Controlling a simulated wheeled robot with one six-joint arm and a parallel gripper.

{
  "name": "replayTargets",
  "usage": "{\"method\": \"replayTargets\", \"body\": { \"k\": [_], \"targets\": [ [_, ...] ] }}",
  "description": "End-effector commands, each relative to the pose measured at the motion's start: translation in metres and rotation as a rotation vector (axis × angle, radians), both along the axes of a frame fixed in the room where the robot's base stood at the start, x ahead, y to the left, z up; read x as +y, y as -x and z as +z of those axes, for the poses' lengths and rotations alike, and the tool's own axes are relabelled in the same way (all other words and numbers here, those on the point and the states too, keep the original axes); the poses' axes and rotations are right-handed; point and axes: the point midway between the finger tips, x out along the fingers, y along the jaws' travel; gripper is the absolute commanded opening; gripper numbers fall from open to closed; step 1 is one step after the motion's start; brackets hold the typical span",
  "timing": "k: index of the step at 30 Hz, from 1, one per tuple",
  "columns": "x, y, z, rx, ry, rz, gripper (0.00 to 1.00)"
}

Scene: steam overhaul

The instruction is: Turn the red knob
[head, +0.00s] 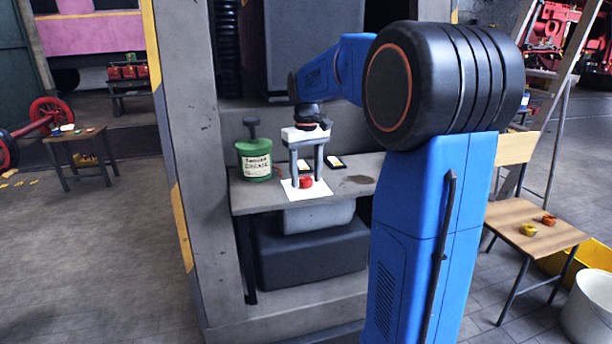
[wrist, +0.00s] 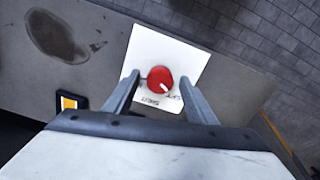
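The red knob (head: 306,182) sits on a white plate (head: 320,188) on the grey bench (head: 262,203). In the wrist view the knob (wrist: 161,79) is round with a white pointer mark toward the lower right. The white plate (wrist: 178,50) carries dark lettering along its near edge, partly hidden by a finger. My gripper (head: 307,184) points down over the plate with its two fingers apart on either side of the knob. In the wrist view my gripper (wrist: 159,82) is open, and gaps seem to show between fingers and knob; I cannot tell the exact fingertip height.
A green grease can (head: 254,161) stands left of the plate. Small dark cards with yellow and white lie behind the gripper. A dark stain marks the bench's right side. A grey post (head: 178,130) borders the bench on the left.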

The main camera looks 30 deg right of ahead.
Motion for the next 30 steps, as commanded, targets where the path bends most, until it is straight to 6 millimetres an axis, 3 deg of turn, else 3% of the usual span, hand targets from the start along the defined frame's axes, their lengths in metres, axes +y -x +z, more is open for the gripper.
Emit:
{"method": "replayTargets", "body": {
  "k": [6,11,30],
  "targets": [
    [0.0,0.0,0.004,0.0,0.0,0.0,0.51],
    [0.0,0.0,0.022,-0.002,0.0,0.0,0.51],
    [0.0,-0.001,0.145,-0.001,0.0,0.0,0.51]
  ]
}}
